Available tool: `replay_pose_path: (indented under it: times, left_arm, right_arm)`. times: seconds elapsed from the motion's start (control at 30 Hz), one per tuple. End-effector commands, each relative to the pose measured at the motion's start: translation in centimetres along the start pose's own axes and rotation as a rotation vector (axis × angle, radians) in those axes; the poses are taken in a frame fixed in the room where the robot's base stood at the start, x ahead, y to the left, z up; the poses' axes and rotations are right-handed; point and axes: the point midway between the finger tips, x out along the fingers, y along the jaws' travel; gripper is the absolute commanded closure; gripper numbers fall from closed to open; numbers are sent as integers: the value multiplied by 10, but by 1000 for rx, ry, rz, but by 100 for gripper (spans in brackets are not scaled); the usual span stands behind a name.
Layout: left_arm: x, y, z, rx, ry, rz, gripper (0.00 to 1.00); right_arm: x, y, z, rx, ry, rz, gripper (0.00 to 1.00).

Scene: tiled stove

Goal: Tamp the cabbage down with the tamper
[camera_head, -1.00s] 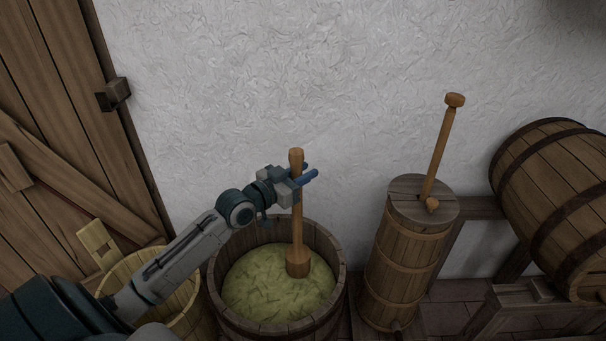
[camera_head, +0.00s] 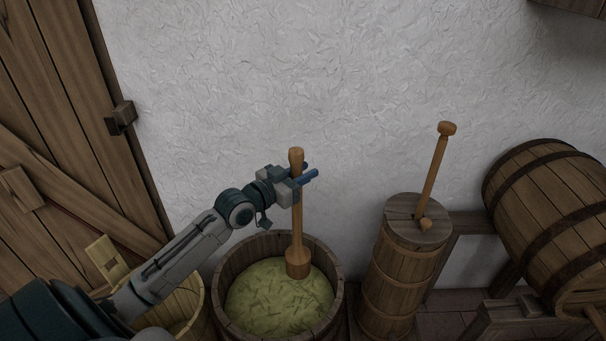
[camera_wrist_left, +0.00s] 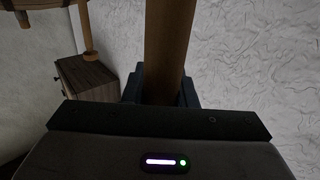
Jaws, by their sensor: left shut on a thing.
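The wooden tamper (camera_head: 297,225) stands nearly upright over the open tub (camera_head: 338,300). Its wide foot is at the shredded green cabbage (camera_head: 270,300), towards the back right of the tub; I cannot tell whether it presses or just touches. My left gripper (camera_head: 300,182) is shut around the upper part of the tamper's shaft, below its knob. In the left wrist view the shaft (camera_wrist_left: 165,50) runs between the fingers, and the foot is out of view. My right gripper is not in view.
A churn (camera_head: 400,275) with a slanting stick (camera_head: 434,175) stands right of the tub. A barrel (camera_head: 550,210) lies on a stand at the far right. A light bucket (camera_head: 190,322) stands left of the tub, partly behind my arm. A plank door (camera_head: 60,120) is at left.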

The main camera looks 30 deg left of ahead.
Motion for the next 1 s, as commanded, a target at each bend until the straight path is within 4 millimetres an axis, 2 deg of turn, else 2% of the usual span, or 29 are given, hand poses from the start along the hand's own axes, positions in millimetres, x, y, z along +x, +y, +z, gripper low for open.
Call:
replay_pose_path:
  times: [0.03, 0.6, 1.0]
  left_arm:
    - [0, 0, -16, 2, 4, 1, 100]
    - [0, 0, -90, 2, 5, 1, 100]
    - [0, 0, -91, 1, 4, 1, 100]
  right_arm:
    - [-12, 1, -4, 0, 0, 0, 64]
    - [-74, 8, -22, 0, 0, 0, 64]
    - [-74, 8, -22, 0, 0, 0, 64]
